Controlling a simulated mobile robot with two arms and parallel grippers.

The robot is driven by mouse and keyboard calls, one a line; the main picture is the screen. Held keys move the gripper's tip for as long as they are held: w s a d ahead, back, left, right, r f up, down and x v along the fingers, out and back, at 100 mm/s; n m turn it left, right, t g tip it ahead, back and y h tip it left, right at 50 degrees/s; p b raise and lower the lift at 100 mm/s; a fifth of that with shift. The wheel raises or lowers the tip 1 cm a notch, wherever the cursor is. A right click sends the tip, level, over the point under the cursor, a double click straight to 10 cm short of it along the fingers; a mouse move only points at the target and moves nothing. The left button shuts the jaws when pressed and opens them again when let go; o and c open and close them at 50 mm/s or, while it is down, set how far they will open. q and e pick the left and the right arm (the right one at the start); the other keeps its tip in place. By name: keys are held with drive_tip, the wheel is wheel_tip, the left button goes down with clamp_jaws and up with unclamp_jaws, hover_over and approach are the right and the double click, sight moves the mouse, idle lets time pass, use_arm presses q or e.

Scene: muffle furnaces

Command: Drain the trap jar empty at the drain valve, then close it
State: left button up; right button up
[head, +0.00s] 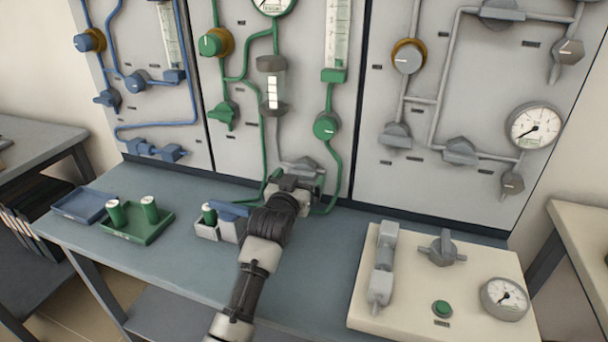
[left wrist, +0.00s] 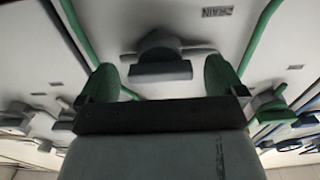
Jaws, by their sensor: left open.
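The trap jar (head: 271,88) is a clear upright cylinder with grey caps and a white scale, on the middle panel. I cannot tell its liquid level. The grey drain valve (head: 300,166) sits below it, near the panel's bottom. In the left wrist view, the valve's grey handle (left wrist: 160,71) lies crosswise below a DRAIN label. My left gripper (head: 292,183) is right in front of the valve and partly hides it. In the left wrist view my left gripper (left wrist: 160,85) is open, its green fingertips on either side of the handle, with no clear contact. My right gripper is not in view.
On the bench (head: 190,265) stand a blue tray (head: 82,205), a green tray (head: 135,232) with two green-and-white cylinders, and a small grey holder (head: 207,229). A cream board (head: 400,315) with a valve and gauge lies at right. Green tubes flank the drain valve.

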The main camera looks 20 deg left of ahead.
sight(302, 178)
use_arm(q)
drive_tip(key=shift+w+d, duration=0.1)
drive_tip(key=shift+w, duration=1.65)
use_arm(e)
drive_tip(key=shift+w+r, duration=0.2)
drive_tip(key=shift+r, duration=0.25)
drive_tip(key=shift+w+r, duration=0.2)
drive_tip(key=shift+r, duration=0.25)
use_arm(q)
drive_tip(key=shift+c, duration=0.3)
drive_tip(key=c, duration=0.9)
